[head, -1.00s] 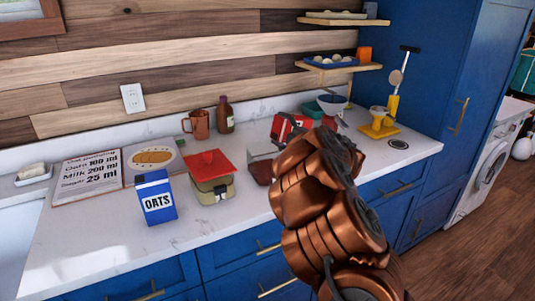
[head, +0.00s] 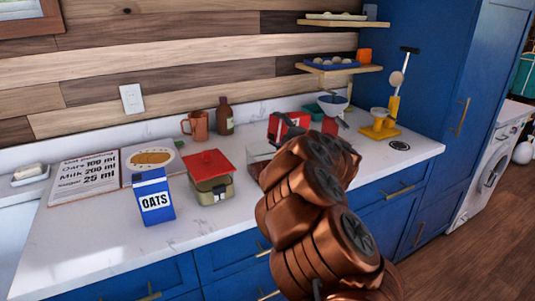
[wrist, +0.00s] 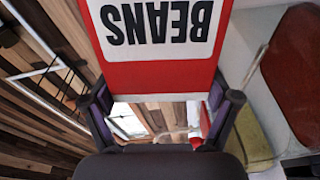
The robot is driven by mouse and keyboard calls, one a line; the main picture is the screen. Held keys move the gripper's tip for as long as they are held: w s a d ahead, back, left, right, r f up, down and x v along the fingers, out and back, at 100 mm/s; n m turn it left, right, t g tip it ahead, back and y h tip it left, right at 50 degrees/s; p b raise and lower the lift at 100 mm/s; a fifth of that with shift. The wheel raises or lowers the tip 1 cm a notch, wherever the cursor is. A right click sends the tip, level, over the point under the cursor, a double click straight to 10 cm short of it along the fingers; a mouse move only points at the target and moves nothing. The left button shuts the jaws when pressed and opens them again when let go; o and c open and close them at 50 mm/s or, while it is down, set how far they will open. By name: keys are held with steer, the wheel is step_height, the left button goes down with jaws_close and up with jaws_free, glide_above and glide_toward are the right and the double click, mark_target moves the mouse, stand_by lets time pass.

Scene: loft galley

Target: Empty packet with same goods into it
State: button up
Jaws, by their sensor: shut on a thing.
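My gripper (wrist: 160,105) is shut on a red and white packet (wrist: 155,65) labelled BEANS; the lettering is upside down in the wrist view. In the head view the red packet (head: 287,126) shows beyond my copper arm, above the counter, and the arm hides my fingers. A clear-sided container (head: 261,151) with something red-brown low in it stands just left of my arm, partly hidden. A blue OATS packet (head: 154,197) stands upright at the front left. The packet's opening and contents do not show.
An olive box (head: 215,192) with a red lid (head: 208,164) stands between the oats and container. A recipe board (head: 90,180), copper mug (head: 196,124) and brown bottle (head: 225,116) are behind. A yellow stand (head: 380,130) is at right. The front-left counter is clear.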

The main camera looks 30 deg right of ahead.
steer(key=shift+a+r+n+b, duration=0.1)
steer(key=shift+a+n+b, duration=0.15)
steer(key=shift+n+b, duration=0.75)
steer(key=shift+a+n+b, duration=0.25)
steer(key=shift+n+b, duration=0.35)
steer(key=shift+b, duration=0.75)
stand_by(0.4)
steer(key=shift+a+f+n+b, duration=0.3)
steer(key=shift+f+n+b, duration=0.5)
steer(key=shift+b, duration=0.85)
stand_by(0.5)
steer(key=shift+s+a+n+b, duration=0.1)
steer(key=shift+a+n+b, duration=0.15)
steer(key=shift+n+b, duration=0.5)
steer(key=shift+a+n+b, duration=0.2)
steer(key=shift+n+b, duration=0.35)
steer(key=shift+b, duration=0.3)
stand_by(1.5)
